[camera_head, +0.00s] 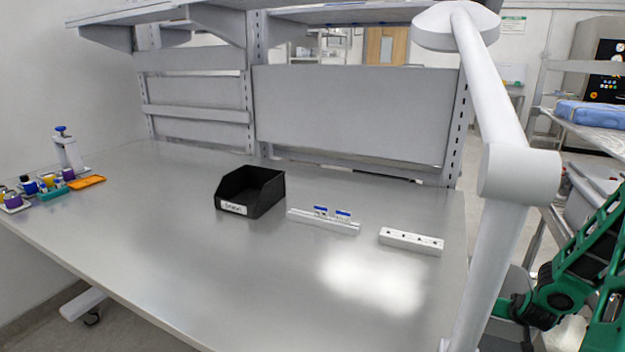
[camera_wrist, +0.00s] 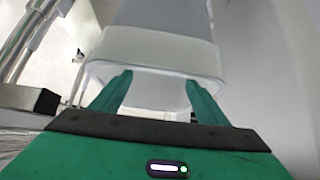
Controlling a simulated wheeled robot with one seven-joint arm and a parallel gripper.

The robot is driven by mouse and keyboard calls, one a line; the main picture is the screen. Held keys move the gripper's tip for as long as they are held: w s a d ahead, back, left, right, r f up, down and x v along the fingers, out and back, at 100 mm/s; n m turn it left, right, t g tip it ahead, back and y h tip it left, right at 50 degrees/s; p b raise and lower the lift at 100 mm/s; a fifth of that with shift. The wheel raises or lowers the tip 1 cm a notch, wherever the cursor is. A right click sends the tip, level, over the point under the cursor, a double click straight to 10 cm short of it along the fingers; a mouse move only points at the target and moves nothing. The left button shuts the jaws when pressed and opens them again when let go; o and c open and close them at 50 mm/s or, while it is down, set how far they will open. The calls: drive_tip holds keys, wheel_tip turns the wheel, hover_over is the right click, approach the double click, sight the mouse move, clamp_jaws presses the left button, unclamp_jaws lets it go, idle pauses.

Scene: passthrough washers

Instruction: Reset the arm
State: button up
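My gripper (camera_wrist: 157,88) shows in the wrist view with its two green fingers wide apart, so it is open. No small object sits between the fingers. A large white rounded body (camera_wrist: 160,45) fills the view just beyond and between the fingertips; I cannot tell whether they touch it. In the head view, my green and black arm (camera_head: 575,275) is folded at the lower right, off the right side of the bench. The fingertips do not show clearly there.
A white jointed extraction-type arm (camera_head: 490,90) rises by the right edge of the steel bench (camera_head: 230,290). The bench holds a black bin (camera_head: 265,192), a white rack (camera_head: 325,224), a power strip (camera_head: 411,241) and bottles at left. The bench's front middle is clear.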

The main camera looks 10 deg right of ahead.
drive_tip(key=s+a+r+g+y, duration=0.1)
drive_tip(key=s+a+r+g, duration=0.2)
drive_tip(key=s+a+r, duration=0.7)
drive_tip(key=s+a+r+g+y, duration=0.25)
drive_tip(key=s+a+r, duration=0.55)
drive_tip(key=r, duration=0.5)
drive_tip(key=s+a+r+g, duration=0.1)
drive_tip(key=s+a+r, duration=0.1)
drive_tip(key=s, duration=0.3)
drive_tip(key=s+a+r+g+y, duration=0.1)
drive_tip(key=s+a+r, duration=0.1)
drive_tip(key=s+a, duration=0.2)
drive_tip(key=shift+s+a, duration=0.15)
drive_tip(key=shift+s, duration=0.85)
drive_tip(key=shift+r, duration=0.1)
